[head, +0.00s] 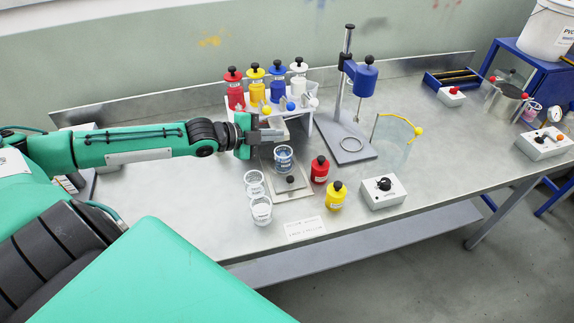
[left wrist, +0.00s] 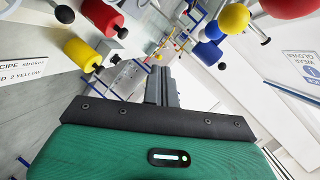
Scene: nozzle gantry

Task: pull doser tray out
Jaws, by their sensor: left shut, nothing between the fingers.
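The doser stand (head: 312,122) is a white rack at the back of the bench. It carries red (head: 234,92), yellow (head: 256,88), blue (head: 277,85) and white (head: 299,80) dosers with black knobs. A pale grey piece, which looks like the doser tray (head: 277,122), shows low at the front of the stand, partly hidden by my left gripper. My left gripper (head: 277,134) is shut and empty, right by this piece; I cannot tell whether they touch. Its closed fingers also show in the left wrist view (left wrist: 162,88). My right gripper is not in view.
A cup with blue contents (head: 284,158) stands on a grey plate just in front of the gripper. Two clear cups (head: 261,209), red (head: 319,170) and yellow (head: 336,195) bottles and a switch box (head: 384,192) stand nearer. A blue-headed stand (head: 346,140) is to the right.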

